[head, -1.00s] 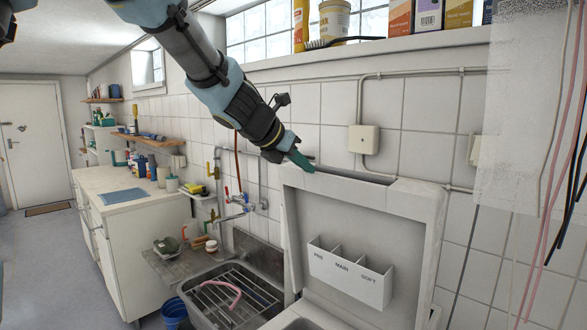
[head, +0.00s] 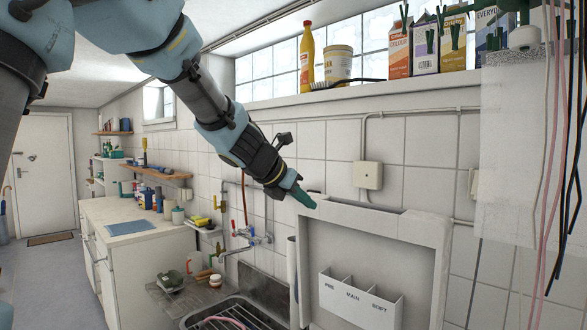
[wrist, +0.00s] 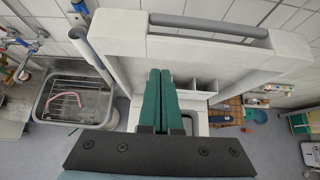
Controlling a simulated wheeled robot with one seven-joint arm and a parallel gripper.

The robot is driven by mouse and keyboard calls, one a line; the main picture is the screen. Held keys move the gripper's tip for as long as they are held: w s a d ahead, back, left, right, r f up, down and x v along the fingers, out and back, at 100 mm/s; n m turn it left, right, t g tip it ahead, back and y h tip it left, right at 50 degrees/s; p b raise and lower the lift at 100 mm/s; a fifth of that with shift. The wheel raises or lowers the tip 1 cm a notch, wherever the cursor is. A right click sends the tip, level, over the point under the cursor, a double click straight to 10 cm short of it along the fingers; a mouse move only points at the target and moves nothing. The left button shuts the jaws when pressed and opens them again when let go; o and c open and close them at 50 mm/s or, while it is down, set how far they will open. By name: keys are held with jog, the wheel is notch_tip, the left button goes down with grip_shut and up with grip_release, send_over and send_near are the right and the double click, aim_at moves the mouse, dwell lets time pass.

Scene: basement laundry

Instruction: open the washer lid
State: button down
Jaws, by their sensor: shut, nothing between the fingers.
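The washer lid (head: 425,235) stands raised, close to upright, against the tiled wall. Its inner side faces me, with a white detergent tray (head: 360,303) marked PRE, MAIN and SOFT. My gripper (head: 308,200) is at the top left corner of the lid, its green fingers shut and empty. In the wrist view the shut gripper (wrist: 160,73) points at the lid (wrist: 190,50), with the grey handle bar (wrist: 210,25) along its edge beyond the fingertips. I cannot tell whether the fingers touch the lid. The washer body is mostly out of the head view.
A sink with a wire rack (head: 235,314) is left of the washer, with taps (head: 250,235) above it. A window ledge (head: 350,90) with bottles and cartons runs above. Cables (head: 565,150) hang at the right. The floor aisle at the left is clear.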

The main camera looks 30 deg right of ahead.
jog(key=a+r, duration=0.3)
jog(key=r, duration=0.6)
jog(key=shift+s+a+r, duration=0.2)
jog(key=shift+s+a, duration=0.1)
jog(key=shift+s, duration=0.15)
jog(key=w+a+f+m+y+b, duration=0.1)
jog(key=w+a+f+m+y, duration=0.15)
jog(key=a+f, duration=0.45)
jog(key=w+a+f+m+y+b, duration=0.1)
jog(key=a+f+m, duration=0.3)
jog(key=a+f, duration=0.3)
jog(key=w+a+f+m+y+b, duration=0.1)
jog(key=w+a+f+m+y, duration=0.15)
jog(key=a+f, duration=0.5)
jog(key=s+a+f+m+y, duration=0.1)
jog(key=s+a+f+m, duration=0.2)
jog(key=a, duration=0.4)
jog(key=s+a+f+m+y+b, duration=0.1)
jog(key=s+a+f+m, duration=0.3)
jog(key=a+f+m, duration=0.1)
jog(key=s+a+f+m+g+y+b, duration=0.1)
jog(key=s+a+f+m+y, duration=0.1)
jog(key=a+f+m, duration=0.3)
jog(key=s+a+f, duration=0.1)
jog(key=a, duration=0.3)
jog(key=shift+s, duration=0.15)
jog(key=shift+d, duration=0.15)
